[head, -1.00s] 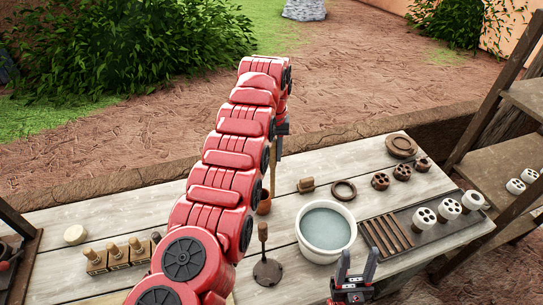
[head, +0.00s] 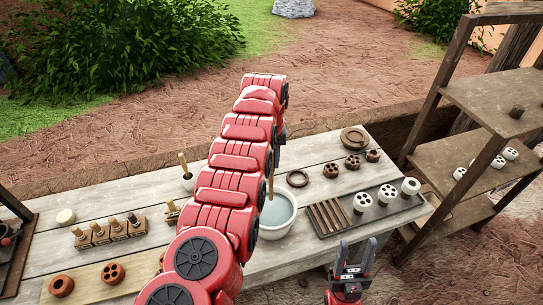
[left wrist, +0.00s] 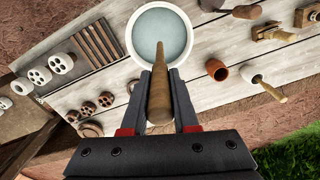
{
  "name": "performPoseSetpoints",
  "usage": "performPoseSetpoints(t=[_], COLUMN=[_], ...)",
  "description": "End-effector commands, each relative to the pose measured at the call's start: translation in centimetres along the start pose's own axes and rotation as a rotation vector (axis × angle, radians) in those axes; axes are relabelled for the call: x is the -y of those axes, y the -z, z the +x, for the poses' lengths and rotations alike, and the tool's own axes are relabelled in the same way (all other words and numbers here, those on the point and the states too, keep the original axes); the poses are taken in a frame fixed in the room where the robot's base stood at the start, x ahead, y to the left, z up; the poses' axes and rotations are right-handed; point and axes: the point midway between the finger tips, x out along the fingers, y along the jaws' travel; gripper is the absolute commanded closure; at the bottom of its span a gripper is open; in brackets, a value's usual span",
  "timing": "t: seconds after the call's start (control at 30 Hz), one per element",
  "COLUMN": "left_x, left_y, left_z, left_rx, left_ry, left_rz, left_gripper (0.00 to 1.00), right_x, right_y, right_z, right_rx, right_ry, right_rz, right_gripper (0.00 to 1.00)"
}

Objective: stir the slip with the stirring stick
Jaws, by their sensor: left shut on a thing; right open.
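The stirring stick (left wrist: 160,98) is a plain wooden rod, thicker at the end near the wrist camera. My left gripper (left wrist: 161,76) is shut on it. In the head view the stick (head: 271,183) hangs roughly upright beside my red arm, which hides much of that gripper. The slip (left wrist: 169,33) is grey-blue liquid in a white round bowl (left wrist: 132,36). The stick's far end overlaps the slip in the left wrist view; I cannot tell whether it is in the liquid. In the head view my arm covers the bowl's left part. My right gripper (head: 355,255) is open and empty, right of and nearer than the bowl.
A dark tray (head: 393,217) with slats and white holed pieces stands right of the bowl. Brown holed pieces and a ring (head: 298,178) lie behind. In the left wrist view, a terracotta cup (left wrist: 216,69) stands beside the bowl. Wooden shelves (head: 462,150) rise at the right.

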Motion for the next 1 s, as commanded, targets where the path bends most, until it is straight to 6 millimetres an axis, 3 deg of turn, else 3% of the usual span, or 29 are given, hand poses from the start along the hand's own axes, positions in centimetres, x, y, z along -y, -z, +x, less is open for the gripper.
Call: performPoseSetpoints(t=[0.27,1.0], left_x=[0.0,0.0], left_y=[0.0,0.0], left_z=[3.2,11.3], left_rx=[-0.002,-0.001], left_ry=[-0.001,0.000], left_rz=[-0.001,0.001], left_gripper=[1.00,1.00], right_x=[0.0,0.3], right_y=[-0.1,-1.1], right_z=[-0.8,-6.4], right_rx=[0.000,0.000], right_ry=[0.000,0.000], right_rz=[0.000,0.000], right_gripper=[0.50,0.50])
